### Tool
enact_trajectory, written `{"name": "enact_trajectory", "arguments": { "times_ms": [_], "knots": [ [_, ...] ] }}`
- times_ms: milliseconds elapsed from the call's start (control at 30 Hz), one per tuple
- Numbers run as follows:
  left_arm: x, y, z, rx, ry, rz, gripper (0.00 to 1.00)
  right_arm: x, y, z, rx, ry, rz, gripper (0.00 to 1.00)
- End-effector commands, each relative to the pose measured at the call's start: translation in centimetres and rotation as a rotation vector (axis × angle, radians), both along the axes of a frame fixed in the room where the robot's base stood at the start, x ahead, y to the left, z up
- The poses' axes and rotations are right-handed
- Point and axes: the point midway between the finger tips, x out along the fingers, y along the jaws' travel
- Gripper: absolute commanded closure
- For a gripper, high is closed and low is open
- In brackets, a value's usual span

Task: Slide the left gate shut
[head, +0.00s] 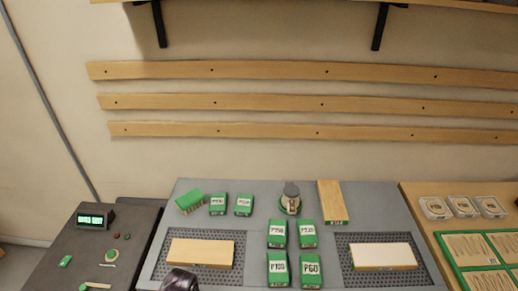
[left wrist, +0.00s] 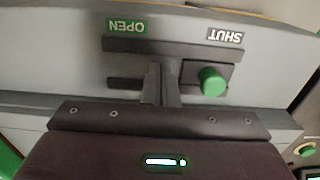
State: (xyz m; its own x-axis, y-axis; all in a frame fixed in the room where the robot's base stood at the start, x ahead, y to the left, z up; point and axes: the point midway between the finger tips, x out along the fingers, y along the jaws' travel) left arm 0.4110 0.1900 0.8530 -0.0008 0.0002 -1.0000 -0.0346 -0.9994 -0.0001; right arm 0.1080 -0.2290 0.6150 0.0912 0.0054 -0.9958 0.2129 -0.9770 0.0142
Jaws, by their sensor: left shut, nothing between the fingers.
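In the left wrist view the left gate is a dark sliding plate (left wrist: 228,77) with a round green knob (left wrist: 211,80). It sits on a grey front below the white SHUT label (left wrist: 225,35), at the right end of its dark rail (left wrist: 175,49). The green OPEN label (left wrist: 126,26) is at the left end, with a dark slot (left wrist: 124,84) below it. Both labels appear upside down. My left gripper (left wrist: 160,75) is shut and empty, its fingers just left of the plate and knob. I cannot tell whether they touch the plate. My right gripper is not in view.
In the head view the grey bench (head: 262,195) holds several green-and-white boxes, a wooden block (head: 200,253), a pale block (head: 382,256) and a small jar (head: 291,192). A dark side unit (head: 125,240) with a green display stands at left.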

Motion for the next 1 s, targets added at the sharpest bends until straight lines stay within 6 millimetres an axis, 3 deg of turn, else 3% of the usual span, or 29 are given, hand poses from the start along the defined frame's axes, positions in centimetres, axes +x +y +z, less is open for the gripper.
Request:
{"name": "enact_trajectory", "arguments": {
  "times_ms": [733, 1000],
  "knots": [
    [0.1, 0.0, 7.0, -0.001, -0.002, 0.001, 1.00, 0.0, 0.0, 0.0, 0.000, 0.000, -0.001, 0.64],
    [0.0, 0.0, 8.0, 0.000, 0.000, 0.000, 1.00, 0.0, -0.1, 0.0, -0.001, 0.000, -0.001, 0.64]
  ]
}}
